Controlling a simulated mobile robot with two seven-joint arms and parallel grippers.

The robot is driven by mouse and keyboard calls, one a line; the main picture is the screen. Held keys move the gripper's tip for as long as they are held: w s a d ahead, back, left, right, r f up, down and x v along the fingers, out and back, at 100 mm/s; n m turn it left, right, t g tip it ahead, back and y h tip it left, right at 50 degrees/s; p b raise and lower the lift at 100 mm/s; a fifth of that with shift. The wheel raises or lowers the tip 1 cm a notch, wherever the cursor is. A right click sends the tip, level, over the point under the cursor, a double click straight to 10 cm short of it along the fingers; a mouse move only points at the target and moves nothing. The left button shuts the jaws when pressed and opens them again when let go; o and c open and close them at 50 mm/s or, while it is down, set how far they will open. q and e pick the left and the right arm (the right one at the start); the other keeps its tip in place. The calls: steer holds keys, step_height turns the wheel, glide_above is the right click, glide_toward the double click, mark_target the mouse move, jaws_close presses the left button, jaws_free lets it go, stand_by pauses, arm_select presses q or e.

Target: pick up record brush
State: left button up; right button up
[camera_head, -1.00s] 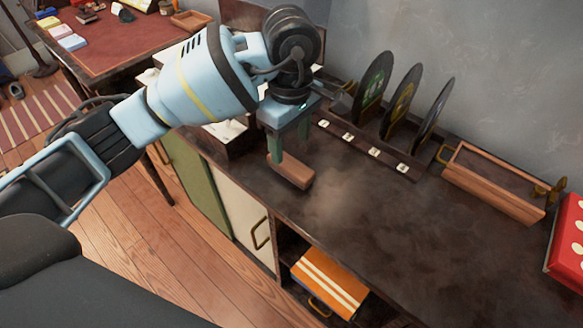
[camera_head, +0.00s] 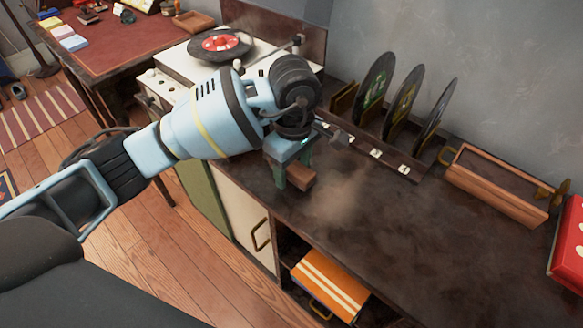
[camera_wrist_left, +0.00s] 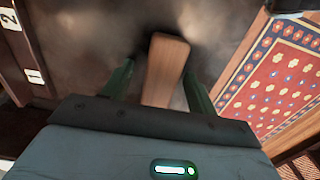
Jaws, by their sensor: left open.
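The record brush appears as a small wooden block (camera_head: 301,179) lying on the dark counter (camera_head: 370,225). My left gripper (camera_head: 294,182) is lowered over it, with its green fingers pointing down. In the left wrist view the brush (camera_wrist_left: 167,68) lies lengthwise between the two open green fingers of the gripper (camera_wrist_left: 157,82), with a gap showing on each side. Part of the brush is hidden by the gripper. My right gripper is not in view.
A rack (camera_head: 385,158) with several upright black records stands along the wall behind. A white record player (camera_head: 177,66) is to the left. A wooden holder (camera_head: 492,190) and a red box (camera_head: 571,245) stand to the right. The counter's front middle is clear.

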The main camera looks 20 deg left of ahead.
mark_target(294, 165)
arm_select(q)
steer(key=c, duration=1.1)
steer(key=shift+o, duration=0.2)
steer(key=shift+r, duration=0.1)
steer(key=shift+r, duration=0.45)
step_height(294, 165, up, 2)
steer(key=shift+r, duration=0.15)
steer(key=s+a+r, duration=0.1)
steer(key=s, duration=1.5)
steer(key=shift+a+r+p, duration=0.25)
steer(key=shift+r+p, duration=0.05)
steer(key=shift+p, duration=0.05)
